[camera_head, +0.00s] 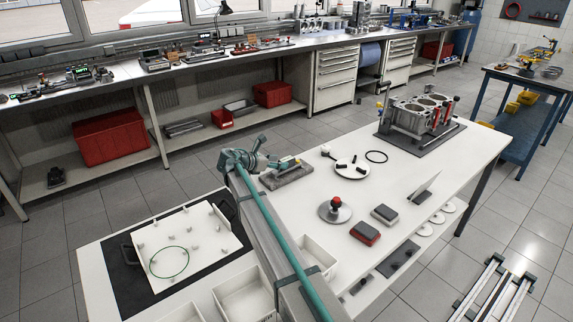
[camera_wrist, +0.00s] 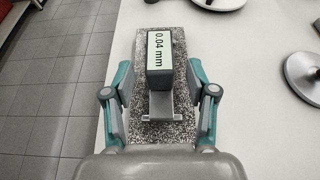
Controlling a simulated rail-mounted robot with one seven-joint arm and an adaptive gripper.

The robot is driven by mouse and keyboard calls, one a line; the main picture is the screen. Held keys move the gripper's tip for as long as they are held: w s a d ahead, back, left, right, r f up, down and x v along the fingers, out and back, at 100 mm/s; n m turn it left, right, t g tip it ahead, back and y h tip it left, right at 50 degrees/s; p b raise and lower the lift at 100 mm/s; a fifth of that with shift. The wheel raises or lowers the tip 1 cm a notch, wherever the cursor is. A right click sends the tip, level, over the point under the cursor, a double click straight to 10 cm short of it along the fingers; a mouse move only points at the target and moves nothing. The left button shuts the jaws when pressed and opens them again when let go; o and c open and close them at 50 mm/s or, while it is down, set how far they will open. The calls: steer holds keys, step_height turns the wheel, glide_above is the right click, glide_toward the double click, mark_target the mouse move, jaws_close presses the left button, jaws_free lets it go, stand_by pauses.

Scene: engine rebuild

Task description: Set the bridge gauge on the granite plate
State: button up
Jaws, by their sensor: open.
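The granite plate (camera_wrist: 150,133) is a speckled grey slab on the white table, also in the head view (camera_head: 290,178). A dark block with a face reading "0.04 mm" (camera_wrist: 160,55), apparently the bridge gauge, is over the plate, with a grey foot (camera_wrist: 161,104) towards me. It looks seated on the plate, though its underside is hidden. My gripper (camera_wrist: 160,98) is open, its fingers apart on either side of the plate, with visible gaps to the gauge's foot. In the head view my gripper (camera_head: 247,161) is at the plate's left end.
A red-knobbed disc (camera_head: 336,209), a white round dish (camera_head: 352,169), a black ring (camera_head: 376,156) and two small blocks lie to the right. An engine block (camera_head: 419,117) stands at the back right. White bins (camera_head: 245,294) and a tray (camera_head: 178,243) are in front and left.

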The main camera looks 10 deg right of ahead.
steer(key=shift+v, duration=2.3)
steer(key=shift+d, duration=0.1)
